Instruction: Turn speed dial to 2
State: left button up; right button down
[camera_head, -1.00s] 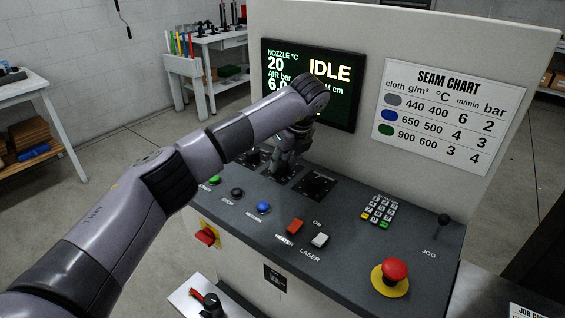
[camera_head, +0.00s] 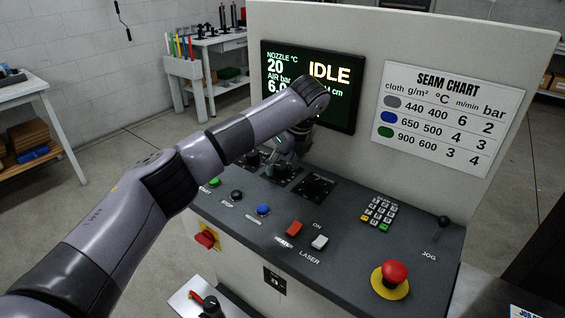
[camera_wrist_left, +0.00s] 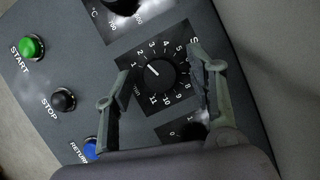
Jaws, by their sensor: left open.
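The speed dial (camera_wrist_left: 160,78) is a round black knob with a white pointer line on a square black plate with white numbers, in the middle of the left wrist view. Its pointer aims up-left, roughly between 1 and 2. My left gripper (camera_wrist_left: 160,62) is open, with one finger on each side of the knob; I cannot tell whether either touches it. In the head view my left gripper (camera_head: 284,156) is low over the console's dial row, and the arm and fingers partly hide the dial. My right gripper is not in view.
Neighbouring dials sit close on both sides, one marked °C (camera_wrist_left: 122,5). The green start (camera_wrist_left: 32,47), black stop (camera_wrist_left: 63,100) and blue return (camera_wrist_left: 91,149) buttons are nearby. The screen (camera_head: 335,95) reads IDLE behind the wrist. A red emergency button (camera_head: 394,272) is at right.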

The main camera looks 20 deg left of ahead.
pick_arm(q)
jog(key=v, duration=1.2)
jog(key=shift+a+f, duration=0.1)
